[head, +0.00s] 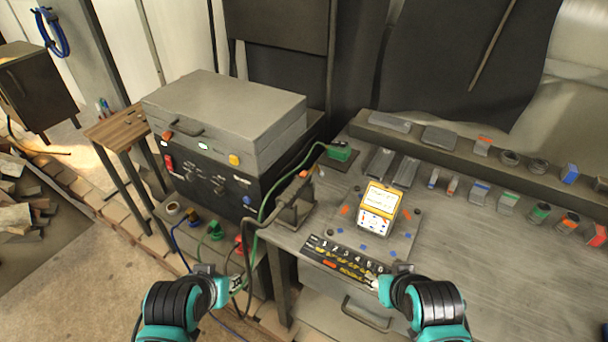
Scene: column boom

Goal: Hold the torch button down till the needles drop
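A dark torch-like piece with an orange tip (304,174) rests at the left edge of the workbench, with a green hose and dark cable running by it. I cannot make out its button. A small yellow-framed box with a white face (378,205) stands on the bench; its markings are too small to read as needles. My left gripper (236,283) is low, in front of the cables and left of the bench. My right gripper (374,284) is at the bench's front edge by a numbered strip. Neither visibly holds anything, and their finger gaps are unclear.
A grey-topped power unit (222,115) with knobs and lamps stands left of the bench (440,235). Coloured connectors (215,231) and cables hang below it. The numbered strip (345,258) lies along the front edge.

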